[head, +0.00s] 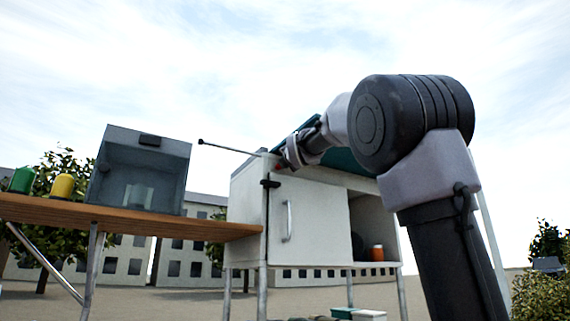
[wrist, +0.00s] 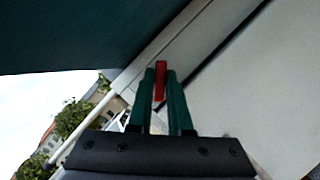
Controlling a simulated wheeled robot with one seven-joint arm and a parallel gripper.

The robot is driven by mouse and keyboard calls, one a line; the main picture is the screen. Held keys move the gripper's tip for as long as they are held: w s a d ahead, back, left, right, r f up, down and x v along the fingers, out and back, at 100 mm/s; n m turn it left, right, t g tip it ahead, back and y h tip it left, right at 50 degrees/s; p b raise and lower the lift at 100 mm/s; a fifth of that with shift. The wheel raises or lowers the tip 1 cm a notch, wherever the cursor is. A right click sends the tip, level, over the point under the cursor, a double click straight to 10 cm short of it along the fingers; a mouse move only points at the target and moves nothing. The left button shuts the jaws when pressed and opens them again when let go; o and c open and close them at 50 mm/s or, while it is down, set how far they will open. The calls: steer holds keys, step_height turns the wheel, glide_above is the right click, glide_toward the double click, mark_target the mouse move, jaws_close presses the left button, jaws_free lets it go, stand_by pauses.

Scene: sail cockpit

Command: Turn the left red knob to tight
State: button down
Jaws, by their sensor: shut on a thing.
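A red knob (wrist: 160,82) shows in the wrist view as a narrow upright bar between the two dark green fingers of my gripper (wrist: 160,75). The fingers are shut on it from both sides, and its top end sticks out past the fingertips. In the head view my gripper (head: 282,162) is at the upper front edge of the white cabinet (head: 248,205), where only a speck of red shows. The knob's base and any tight mark are hidden. I see no second red knob.
A teal panel (wrist: 80,30) lies close to my gripper. A thin rod (head: 225,147) sticks out left from the cabinet top. A wooden table (head: 130,217) with a clear box (head: 140,170) and green and yellow items stands left. The cabinet's right compartment is open.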

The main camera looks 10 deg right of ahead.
steer(key=shift+m+g+h, duration=0.3)
steer(key=shift+m+g, duration=0.4)
steer(key=shift+m, duration=1.35)
steer(key=shift+m+g+h, duration=0.3)
steer(key=shift+m+g, duration=0.4)
steer(key=shift+m, duration=1.65)
steer(key=c, duration=0.8)
jaws_free()
steer(key=shift+c, duration=0.2)
steer(key=s, duration=1)
steer(key=shift+s+a, duration=0.35)
